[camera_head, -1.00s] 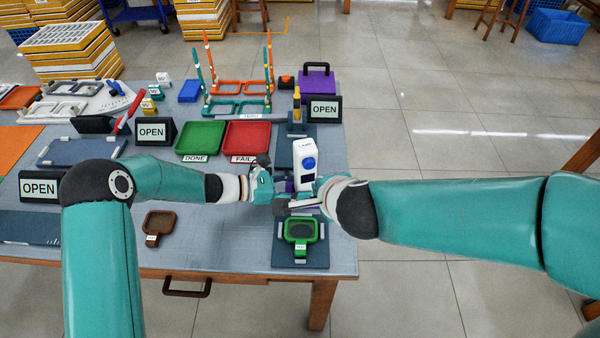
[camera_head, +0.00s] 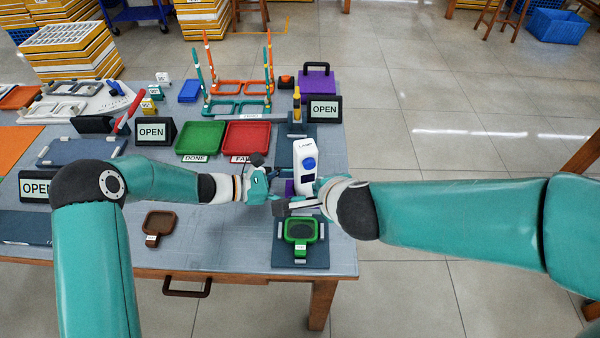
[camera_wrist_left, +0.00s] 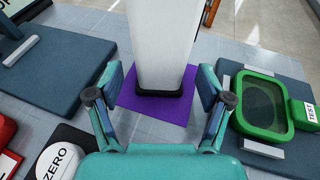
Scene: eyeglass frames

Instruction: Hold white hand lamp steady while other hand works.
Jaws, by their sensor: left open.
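The white hand lamp (camera_head: 304,178), with a blue round button, stands upright at the right part of the table. In the left wrist view the lamp (camera_wrist_left: 161,45) rises from a purple mat (camera_wrist_left: 160,112), its dark base on the mat. My left gripper (camera_head: 273,187) is open at the lamp's left side in the head view. In the left wrist view, its fingers (camera_wrist_left: 161,85) are spread either side of the lamp's lower part, with gaps visible. My right gripper (camera_head: 297,206) is in front of the lamp; its fingers are not clear.
A green-framed test piece (camera_head: 300,229) lies on a dark pad (camera_head: 318,255) near the front edge. A green tray (camera_head: 200,137) and a red tray (camera_head: 247,139) lie behind my left gripper. A brown frame (camera_head: 159,222) lies at the front left.

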